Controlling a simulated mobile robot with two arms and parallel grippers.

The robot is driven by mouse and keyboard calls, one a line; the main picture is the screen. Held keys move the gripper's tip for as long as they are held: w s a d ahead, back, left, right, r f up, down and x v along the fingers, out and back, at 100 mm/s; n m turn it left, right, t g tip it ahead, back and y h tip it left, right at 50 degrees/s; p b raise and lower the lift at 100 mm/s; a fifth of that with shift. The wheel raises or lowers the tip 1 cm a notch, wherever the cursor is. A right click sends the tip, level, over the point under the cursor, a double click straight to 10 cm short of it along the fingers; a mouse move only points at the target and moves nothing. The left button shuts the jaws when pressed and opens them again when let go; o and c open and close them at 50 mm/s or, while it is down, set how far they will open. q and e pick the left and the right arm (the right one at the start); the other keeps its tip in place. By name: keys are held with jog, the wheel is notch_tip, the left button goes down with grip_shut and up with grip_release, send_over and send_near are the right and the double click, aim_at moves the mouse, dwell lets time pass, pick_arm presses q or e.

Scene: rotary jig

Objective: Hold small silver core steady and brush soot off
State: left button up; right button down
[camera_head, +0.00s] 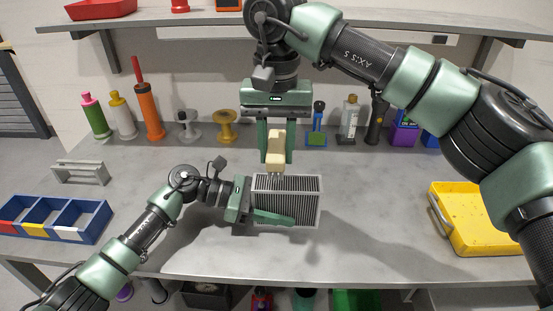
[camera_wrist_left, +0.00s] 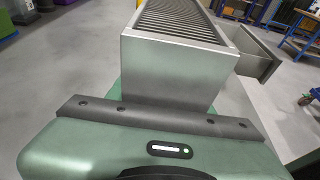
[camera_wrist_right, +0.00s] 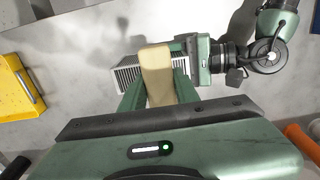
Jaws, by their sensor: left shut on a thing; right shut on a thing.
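The small silver core (camera_head: 308,205) is a finned metal block above the middle of the table. My left gripper (camera_head: 272,214) is shut on it from the left, one green finger along its near side. The core fills the jaws in the left wrist view (camera_wrist_left: 170,65). My right gripper (camera_head: 276,150) points down and is shut on a brush with a cream handle (camera_head: 276,146). The brush's lower end is at the core's far top edge; I cannot tell whether it touches. The brush (camera_wrist_right: 157,75) partly hides the core (camera_wrist_right: 126,73) in the right wrist view. No soot is clearly visible.
A blue divided bin (camera_head: 52,222) and a grey bracket (camera_head: 78,171) are at the left. A yellow tray (camera_head: 478,222) is at the right. Bottles, spools (camera_head: 226,124) and tools line the back. The front of the table is clear.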

jog(key=shift+r, duration=0.8)
pick_arm(q)
jog(key=o, duration=1.1)
jog(key=shift+c, duration=0.2)
